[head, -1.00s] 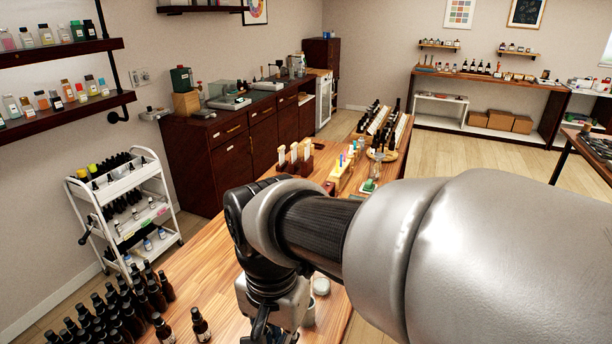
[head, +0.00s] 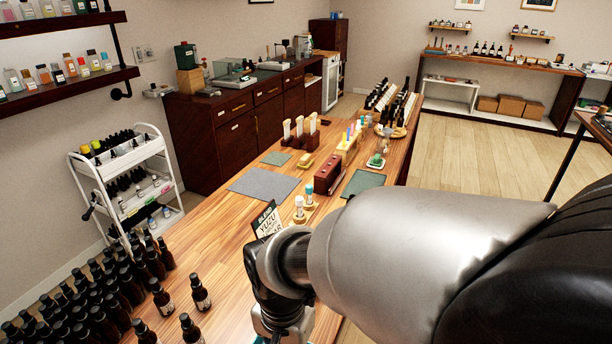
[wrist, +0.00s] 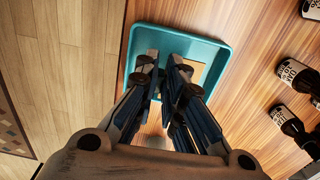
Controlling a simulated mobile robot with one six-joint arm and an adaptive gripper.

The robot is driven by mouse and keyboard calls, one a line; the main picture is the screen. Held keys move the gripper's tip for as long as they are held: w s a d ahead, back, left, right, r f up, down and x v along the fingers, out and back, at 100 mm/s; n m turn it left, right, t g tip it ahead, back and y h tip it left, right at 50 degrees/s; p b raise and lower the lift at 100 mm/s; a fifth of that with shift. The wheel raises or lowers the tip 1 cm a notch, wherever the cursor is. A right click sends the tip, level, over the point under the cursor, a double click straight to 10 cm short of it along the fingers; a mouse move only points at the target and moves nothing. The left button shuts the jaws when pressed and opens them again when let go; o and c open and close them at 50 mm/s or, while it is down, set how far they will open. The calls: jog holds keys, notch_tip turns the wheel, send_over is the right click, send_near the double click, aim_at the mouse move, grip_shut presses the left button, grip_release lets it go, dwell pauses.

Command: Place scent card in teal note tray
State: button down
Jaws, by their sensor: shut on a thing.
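In the wrist view my gripper (wrist: 163,65) is over the teal note tray (wrist: 215,50), fingers pointing into it. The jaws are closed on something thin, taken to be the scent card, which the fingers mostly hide. A tan patch (wrist: 196,72) shows just right of the fingertips, within the tray's outline; I cannot tell whether it is part of the held card or lies in the tray. In the head view my arm hides the fingertips and most of the tray.
The table edge and floor (wrist: 70,60) are left of the tray. A printed blend card (head: 267,220) stands behind my arm.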

jog(key=shift+f+b, duration=0.5)
jog(key=shift+f, duration=1.3)
jog(key=shift+f, duration=0.1)
jog(key=c, duration=1.7)
grip_release()
notch_tip(320, 180, up, 12)
jog(key=p, duration=0.4)
jog(key=shift+f+p, duration=0.1)
jog(key=shift+p, duration=0.2)
jog(key=s+d+r+n+t, duration=0.2)
jog(key=s+d+r, duration=0.1)
jog(key=d, duration=0.6)
jog(key=s+d+r+n+t, duration=0.2)
jog(key=s+d+r, duration=0.2)
jog(key=d, duration=0.5)
jog(key=shift+s+d+r+t, duration=0.2)
jog(key=shift+d+r+t, duration=0.1)
jog(key=shift+d, duration=0.1)
